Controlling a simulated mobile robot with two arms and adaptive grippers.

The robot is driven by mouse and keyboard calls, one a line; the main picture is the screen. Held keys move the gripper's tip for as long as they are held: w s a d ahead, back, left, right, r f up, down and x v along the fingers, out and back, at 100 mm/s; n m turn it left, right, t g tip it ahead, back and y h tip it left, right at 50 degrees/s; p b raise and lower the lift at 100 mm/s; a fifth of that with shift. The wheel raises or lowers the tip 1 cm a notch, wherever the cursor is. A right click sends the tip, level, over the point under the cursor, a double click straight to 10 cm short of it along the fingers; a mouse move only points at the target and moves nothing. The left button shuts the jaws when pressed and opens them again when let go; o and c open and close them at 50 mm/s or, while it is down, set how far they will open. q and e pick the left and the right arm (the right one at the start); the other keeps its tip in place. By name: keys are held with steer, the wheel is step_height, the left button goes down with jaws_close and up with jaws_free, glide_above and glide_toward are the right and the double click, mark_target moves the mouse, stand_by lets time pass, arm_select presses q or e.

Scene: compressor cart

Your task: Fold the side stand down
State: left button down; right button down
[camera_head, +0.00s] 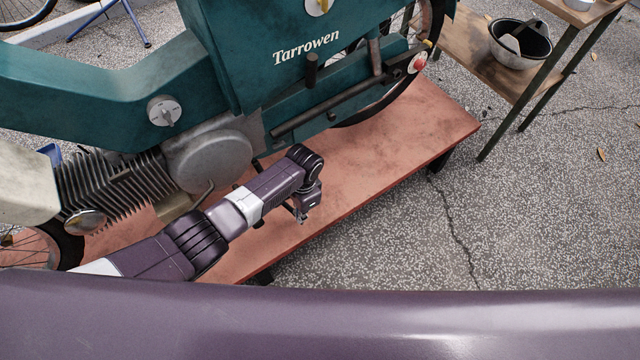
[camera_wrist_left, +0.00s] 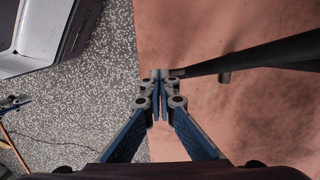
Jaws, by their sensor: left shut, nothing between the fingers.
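The teal motorbike (camera_head: 215,85) marked "Tarrowen" stands over a reddish platform (camera_head: 400,135). In the left wrist view a dark rod (camera_wrist_left: 255,57), which looks like the side stand, comes in from the right above the platform. It has a short peg on its lower side, and its end is close to my fingertips. I cannot tell if they touch. In the head view my arm hides most of this rod. My left gripper (camera_head: 299,213) points down beside the bike near the platform's front edge. Its fingers (camera_wrist_left: 159,88) are shut and empty. My right gripper is out of view.
The engine's finned cylinder (camera_head: 115,185) and round cover (camera_head: 208,160) are close to my left arm. A dark tube (camera_head: 330,105) runs along the bike above the gripper. The ground (camera_head: 400,235) in front is clear.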

arm_select(q)
steer(key=shift+f, duration=0.15)
step_height(320, 180, up, 12)
steer(key=shift+w+d, duration=0.3)
steer(key=shift+d, duration=0.15)
stand_by(0.4)
stand_by(0.4)
